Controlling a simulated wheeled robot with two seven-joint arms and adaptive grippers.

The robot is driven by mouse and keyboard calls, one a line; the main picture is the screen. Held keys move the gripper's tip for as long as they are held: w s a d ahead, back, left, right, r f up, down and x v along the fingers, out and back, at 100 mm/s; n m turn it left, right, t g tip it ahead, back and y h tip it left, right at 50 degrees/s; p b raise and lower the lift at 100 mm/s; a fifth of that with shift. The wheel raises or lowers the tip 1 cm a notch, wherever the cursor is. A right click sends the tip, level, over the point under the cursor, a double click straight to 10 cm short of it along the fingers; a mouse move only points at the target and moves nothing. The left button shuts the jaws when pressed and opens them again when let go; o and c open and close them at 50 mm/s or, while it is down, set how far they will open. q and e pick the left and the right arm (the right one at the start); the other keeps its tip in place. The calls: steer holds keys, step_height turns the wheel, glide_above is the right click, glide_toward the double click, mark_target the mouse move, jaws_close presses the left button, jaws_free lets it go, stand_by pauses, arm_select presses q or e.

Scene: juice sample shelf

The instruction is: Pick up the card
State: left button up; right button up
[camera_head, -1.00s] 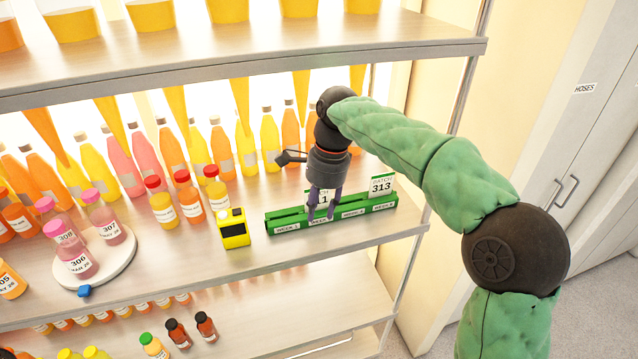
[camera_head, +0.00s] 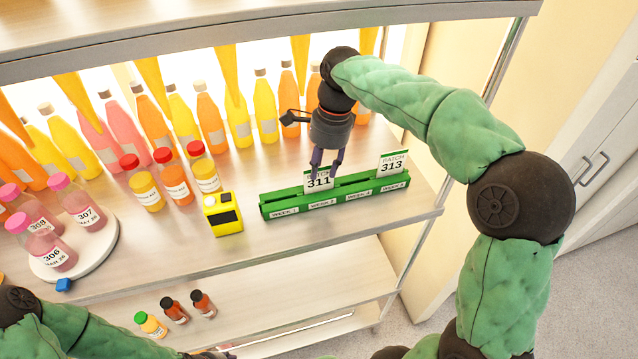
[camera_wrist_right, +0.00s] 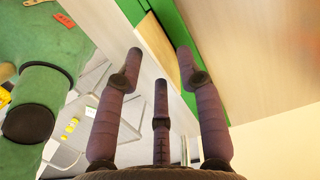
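A white card marked 311 (camera_head: 318,180) stands upright in a green rack (camera_head: 290,205) with week labels on the shelf. A second card, marked 313 (camera_head: 392,163), stands at the rack's right end. My right gripper (camera_head: 326,172) points down at the 311 card, its fingertips overlapping the card's upper part. In the right wrist view its fingers (camera_wrist_right: 158,62) are spread, with the green rack edge and a tan patch beyond them; I cannot tell whether they touch the card. My left arm enters at the bottom left; only a dark bit at the bottom edge may be its gripper.
A yellow device (camera_head: 223,214) stands left of the rack. Red-capped bottles (camera_head: 178,182) and a round white stand (camera_head: 95,255) with pink bottles are further left. Tall juice bottles line the back. An upper shelf (camera_head: 270,30) overhangs. The shelf front before the rack is clear.

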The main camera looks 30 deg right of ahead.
mark_target(318, 180)
steer(key=f, duration=0.2)
steer(key=a+f, duration=0.1)
steer(key=f, duration=0.2)
steer(key=shift+w+b, duration=0.15)
steer(key=shift+b, duration=0.25)
jaws_close()
